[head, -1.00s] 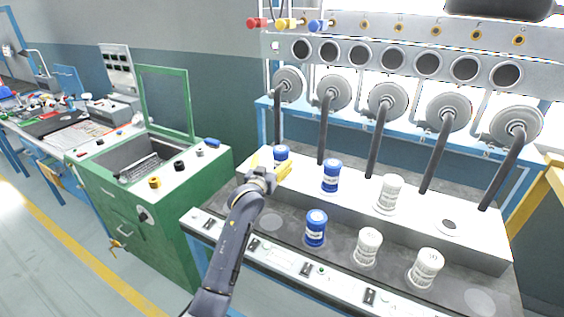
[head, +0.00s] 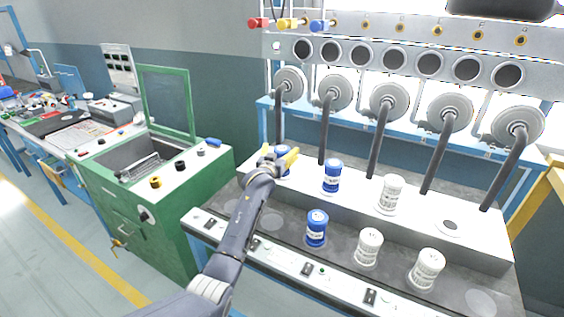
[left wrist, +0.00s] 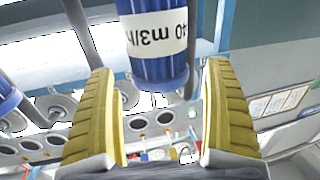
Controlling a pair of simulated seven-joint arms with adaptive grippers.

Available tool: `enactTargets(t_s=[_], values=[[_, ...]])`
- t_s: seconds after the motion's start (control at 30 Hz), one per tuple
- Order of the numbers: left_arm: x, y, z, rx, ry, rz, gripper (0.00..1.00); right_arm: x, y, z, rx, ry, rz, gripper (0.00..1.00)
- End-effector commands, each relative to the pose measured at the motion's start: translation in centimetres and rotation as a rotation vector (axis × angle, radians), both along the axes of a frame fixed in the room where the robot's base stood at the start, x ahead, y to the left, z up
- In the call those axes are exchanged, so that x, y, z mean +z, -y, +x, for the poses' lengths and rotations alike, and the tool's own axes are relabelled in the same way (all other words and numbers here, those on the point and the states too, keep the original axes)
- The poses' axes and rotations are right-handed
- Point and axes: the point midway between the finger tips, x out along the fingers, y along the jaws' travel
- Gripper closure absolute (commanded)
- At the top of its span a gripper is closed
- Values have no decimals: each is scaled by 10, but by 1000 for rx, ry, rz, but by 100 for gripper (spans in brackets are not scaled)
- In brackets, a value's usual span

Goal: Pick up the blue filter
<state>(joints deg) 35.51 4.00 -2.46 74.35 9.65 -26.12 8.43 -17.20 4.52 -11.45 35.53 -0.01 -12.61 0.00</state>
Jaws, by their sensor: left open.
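Three blue filters with white labels show in the head view. One blue filter (head: 282,151) stands on the raised white step at the left, partly hidden by my left gripper (head: 281,161). A second blue filter (head: 332,176) stands to its right on the step, and a third (head: 317,228) on the lower dark surface. My left gripper has yellow fingers and is open around the leftmost filter. In the left wrist view that filter (left wrist: 155,45) lies between and beyond the open fingers (left wrist: 164,118). Contact cannot be told. My right gripper is not in view.
White filters stand on the step (head: 389,194) and the lower surface (head: 368,247), (head: 427,268). Grey hoses (head: 377,140) rise behind the step. A green cabinet (head: 140,220) stands at the left. Another blue filter edge (left wrist: 8,95) shows in the wrist view.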

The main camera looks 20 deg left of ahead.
Motion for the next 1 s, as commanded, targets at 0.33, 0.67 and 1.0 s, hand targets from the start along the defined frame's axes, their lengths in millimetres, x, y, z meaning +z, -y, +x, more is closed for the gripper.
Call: enactTargets(t_s=[0.33,0.67,1.0], values=[[-1,0,17,0,0,0,14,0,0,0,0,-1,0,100],[-1,0,17,0,0,0,26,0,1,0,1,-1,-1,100],[-1,0,17,0,0,0,65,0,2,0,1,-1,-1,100]])
